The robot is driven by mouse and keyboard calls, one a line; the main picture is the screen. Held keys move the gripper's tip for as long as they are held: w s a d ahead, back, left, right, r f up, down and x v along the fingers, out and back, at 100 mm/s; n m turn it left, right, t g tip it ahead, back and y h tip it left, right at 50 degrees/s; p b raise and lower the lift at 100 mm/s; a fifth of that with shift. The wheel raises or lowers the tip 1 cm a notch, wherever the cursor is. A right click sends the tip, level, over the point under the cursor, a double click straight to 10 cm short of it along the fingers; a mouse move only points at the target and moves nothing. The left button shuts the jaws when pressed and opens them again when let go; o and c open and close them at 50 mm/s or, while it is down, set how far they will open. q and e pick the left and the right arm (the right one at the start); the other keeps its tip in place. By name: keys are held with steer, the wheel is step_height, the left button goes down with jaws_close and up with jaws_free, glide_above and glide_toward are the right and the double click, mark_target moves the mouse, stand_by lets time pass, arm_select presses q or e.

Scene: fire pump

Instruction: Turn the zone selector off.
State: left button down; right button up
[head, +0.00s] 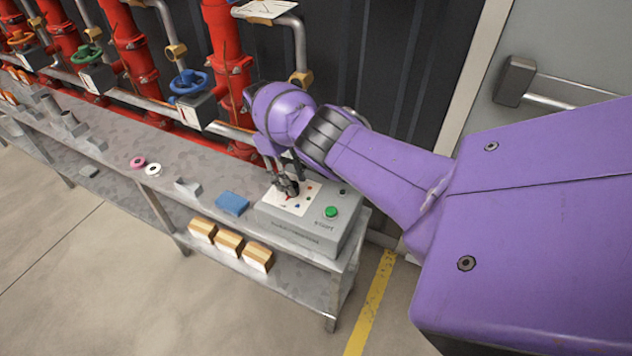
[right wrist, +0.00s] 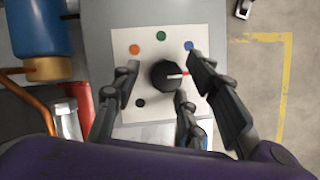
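The zone selector is a black round knob (right wrist: 165,76) on a white plate (right wrist: 150,115) with orange, green, blue and black dots around it. Its red-and-white pointer faces right in the right wrist view, below the blue dot. The plate is on top of a grey control box (head: 300,240) at the bench's right end. My right gripper (head: 287,180) is over the plate, pointing down. In the right wrist view its fingers (right wrist: 163,66) are spread around the knob, with gaps visible between them and it. The head view mostly hides the knob behind the fingers. My left gripper is not in view.
A green button (head: 331,212) and a small black button (head: 342,191) sit on the box beside the plate. A blue block (head: 232,203) lies left of the box on the metal bench (head: 110,160). Red pipes (head: 130,45) with valve wheels stand behind. Wooden-coloured blocks (head: 229,242) sit below.

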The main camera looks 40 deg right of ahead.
steer(key=v, duration=0.7)
steer(key=shift+r, duration=0.3)
steer(key=shift+w, duration=0.1)
